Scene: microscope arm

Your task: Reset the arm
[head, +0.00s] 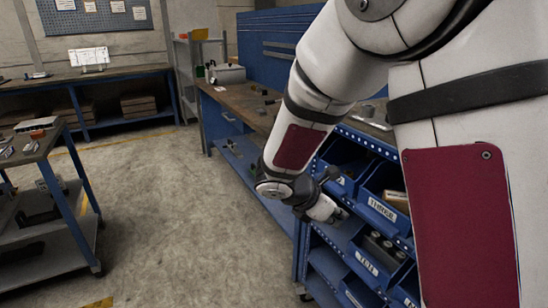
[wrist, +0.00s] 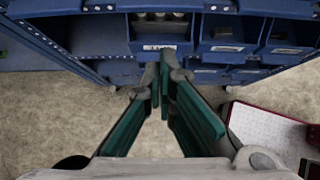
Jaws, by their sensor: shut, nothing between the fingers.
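My arm reaches down across the right of the head view, bent at the elbow, with white links and dark red panels. My gripper (wrist: 164,78) shows in the wrist view as two green-padded fingers, their tips together with nothing between them. The tips point at the front of a labelled blue bin. In the head view the gripper is beside the bin rack and mostly hidden behind my wrist.
A blue rack of labelled bins (head: 367,263) stands close to my gripper; the bins also show in the wrist view (wrist: 226,47). A workbench (head: 240,107) runs behind it. A blue-legged cart (head: 66,205) stands at the left. The concrete floor (head: 160,210) between them is clear.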

